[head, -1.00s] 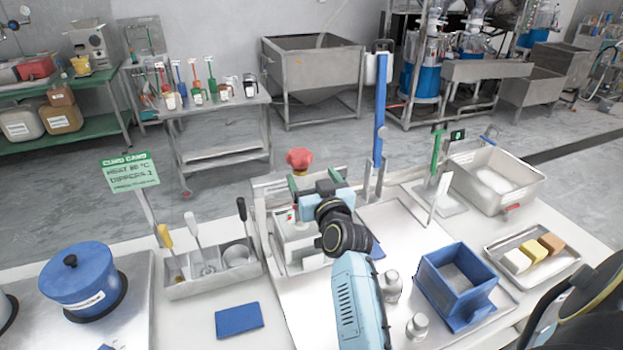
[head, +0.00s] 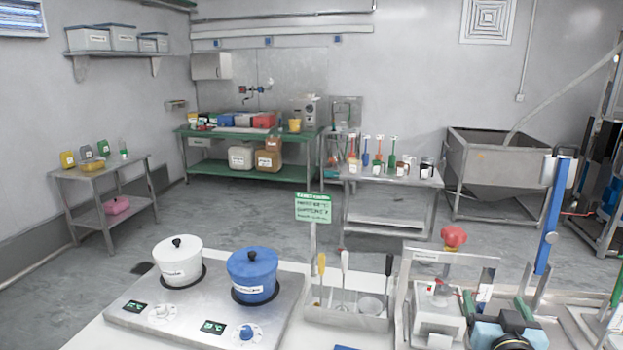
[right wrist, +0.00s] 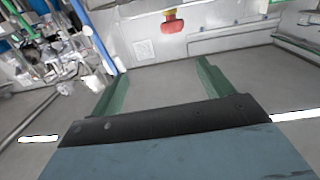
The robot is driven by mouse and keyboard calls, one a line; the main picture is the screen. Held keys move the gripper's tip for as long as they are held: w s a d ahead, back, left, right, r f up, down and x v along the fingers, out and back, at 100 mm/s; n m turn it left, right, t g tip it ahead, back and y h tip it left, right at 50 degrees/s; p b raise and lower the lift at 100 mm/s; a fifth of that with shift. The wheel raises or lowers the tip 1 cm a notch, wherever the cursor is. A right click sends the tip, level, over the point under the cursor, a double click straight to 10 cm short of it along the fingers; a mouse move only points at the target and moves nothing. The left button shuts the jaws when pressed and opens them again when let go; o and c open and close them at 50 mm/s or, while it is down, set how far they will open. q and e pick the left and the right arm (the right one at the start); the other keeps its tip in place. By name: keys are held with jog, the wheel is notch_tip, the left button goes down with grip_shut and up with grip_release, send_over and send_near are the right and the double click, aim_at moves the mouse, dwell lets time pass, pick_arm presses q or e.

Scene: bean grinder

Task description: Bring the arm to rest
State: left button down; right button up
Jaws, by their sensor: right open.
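The rest of my right arm is cut off by the lower edge of the head view. My left gripper is not in view.
A white pot (head: 178,264) and a blue pot (head: 252,276) stand on a hot plate (head: 130,311) at left. A utensil holder (head: 345,318) stands beside the machine.

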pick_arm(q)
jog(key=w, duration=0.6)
pick_arm(e)
jog(key=s+a+f+n+g+y, duration=0.3)
jog(key=s+a+f+g+y, duration=0.1)
jog(key=s+a+f, duration=0.3)
jog(key=s+a+f+n+g, duration=0.1)
jog(key=s+a+f+g, duration=0.15)
jog(key=s, duration=0.55)
jog(key=s+a+f+g+y, duration=0.1)
jog(key=s+a+f+g, duration=0.2)
jog(key=s, duration=0.5)
jog(key=s+a+f+n+g, duration=0.1)
jog(key=s+f+g, duration=0.25)
jog(key=s, duration=0.45)
notch_tip(320, 180, down, 28)
jog(key=g+b, duration=0.2)
jog(key=b, duration=0.3)
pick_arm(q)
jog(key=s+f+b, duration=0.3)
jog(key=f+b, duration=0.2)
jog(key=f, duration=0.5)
pick_arm(e)
jog(key=s+d+f+g, duration=0.1)
jog(key=s+d+f, duration=0.2)
jog(key=s+f, duration=1.4)
notch_tip(320, 180, down, 4)
jog(key=shift+s+f, duration=0.2)
jog(key=shift+s, duration=0.15)
